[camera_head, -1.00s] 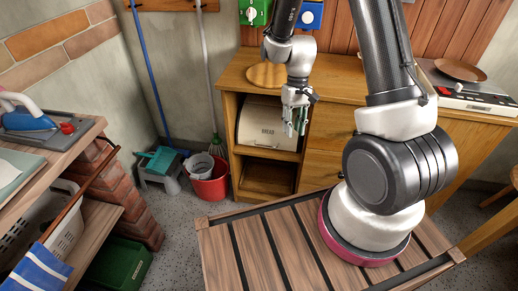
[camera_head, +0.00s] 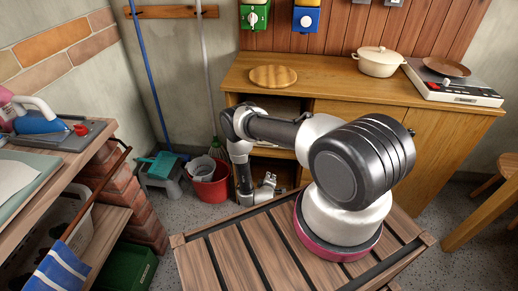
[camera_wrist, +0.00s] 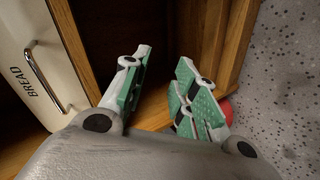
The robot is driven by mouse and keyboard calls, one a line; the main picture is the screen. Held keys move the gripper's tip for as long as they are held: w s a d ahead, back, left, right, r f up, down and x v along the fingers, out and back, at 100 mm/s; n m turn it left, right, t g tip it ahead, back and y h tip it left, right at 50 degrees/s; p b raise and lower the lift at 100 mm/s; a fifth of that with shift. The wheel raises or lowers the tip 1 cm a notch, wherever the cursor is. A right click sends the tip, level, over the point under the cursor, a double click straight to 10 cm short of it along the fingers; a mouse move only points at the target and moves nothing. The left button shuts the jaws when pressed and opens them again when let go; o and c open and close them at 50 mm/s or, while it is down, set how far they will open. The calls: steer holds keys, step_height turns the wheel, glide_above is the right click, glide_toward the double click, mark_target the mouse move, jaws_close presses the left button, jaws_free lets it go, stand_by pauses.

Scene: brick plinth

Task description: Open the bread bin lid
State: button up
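The cream bread bin lid (camera_wrist: 28,62) fills the left of the wrist view, with the word BREAD and a bent metal handle (camera_wrist: 42,78) on it. The lid looks shut. In the head view my arm hides most of the bin on its cabinet shelf. My gripper (camera_wrist: 164,62) has its two green-padded fingers spread apart, with nothing between them. In the wrist view the handle is left of the fingers, apart from them. In the head view my gripper (camera_head: 268,186) is low in front of the cabinet.
The wooden cabinet (camera_head: 360,135) surrounds the bin, and its wooden edge (camera_wrist: 75,45) is close to the fingers. A red bucket (camera_head: 212,182) stands left of my arm. A round board (camera_head: 272,76) and a cream pot (camera_head: 378,62) are on top. Speckled floor is right in the wrist view.

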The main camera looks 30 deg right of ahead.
steer(key=w+r+n+t+h, duration=0.4)
steer(key=w+r+t, duration=0.1)
steer(key=r, duration=0.7)
steer(key=x, duration=0.8)
steer(key=shift+s+d, duration=0.1)
steer(key=shift+c, duration=0.3)
jaws_close()
